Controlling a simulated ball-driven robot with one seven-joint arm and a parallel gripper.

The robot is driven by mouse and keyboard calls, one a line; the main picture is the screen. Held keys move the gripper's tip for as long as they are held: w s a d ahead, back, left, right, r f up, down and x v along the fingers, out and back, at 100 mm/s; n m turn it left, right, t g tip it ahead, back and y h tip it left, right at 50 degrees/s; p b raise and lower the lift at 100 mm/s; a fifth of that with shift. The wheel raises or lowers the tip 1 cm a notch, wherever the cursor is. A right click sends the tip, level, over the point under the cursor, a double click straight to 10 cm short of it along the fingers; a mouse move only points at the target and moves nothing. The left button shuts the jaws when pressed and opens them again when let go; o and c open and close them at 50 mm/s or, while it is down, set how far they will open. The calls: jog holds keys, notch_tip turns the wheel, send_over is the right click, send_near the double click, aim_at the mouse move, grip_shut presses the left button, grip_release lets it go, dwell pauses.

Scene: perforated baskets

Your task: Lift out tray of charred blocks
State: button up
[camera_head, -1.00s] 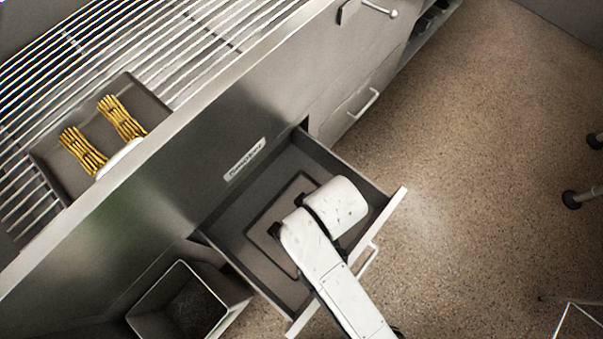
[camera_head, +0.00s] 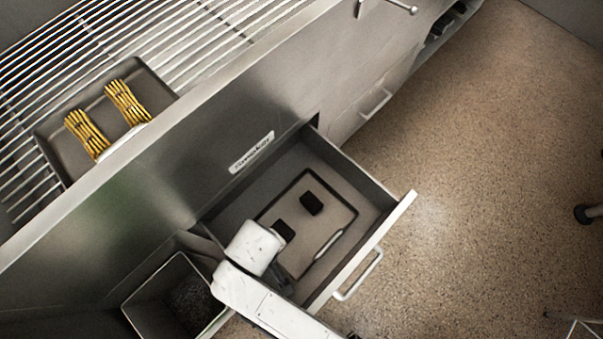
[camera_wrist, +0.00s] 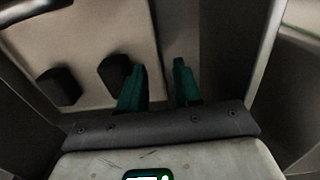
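The tray (camera_head: 340,208) is a shallow beige tray with a dark rim and a pale bar along its near right side. It lies in the open drawer (camera_head: 385,205). Two black charred blocks, one upper right (camera_head: 311,203) and one lower left (camera_head: 283,231), sit on it. The wrist view shows both blocks (camera_wrist: 58,86) (camera_wrist: 115,72) to the left of my gripper (camera_wrist: 158,66). Its two green fingers are apart, one on each side of the tray's rim as seen there; contact cannot be told.
A grill (camera_head: 215,55) above carries a grey tray (camera_head: 62,160) with yellow bundled pieces. A grey bin (camera_head: 150,300) stands left of the drawer. The drawer walls surround the tray closely.

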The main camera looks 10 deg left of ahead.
jog(key=f, duration=0.1)
jog(key=f+b, duration=0.1)
jog(key=f, duration=0.2)
jog(key=shift+s+d+b, duration=0.25)
jog(key=shift+d+b, duration=0.05)
jog(key=shift+f, duration=0.45)
jog(key=shift+r, duration=0.1)
grip_shut()
dwell(0.6)
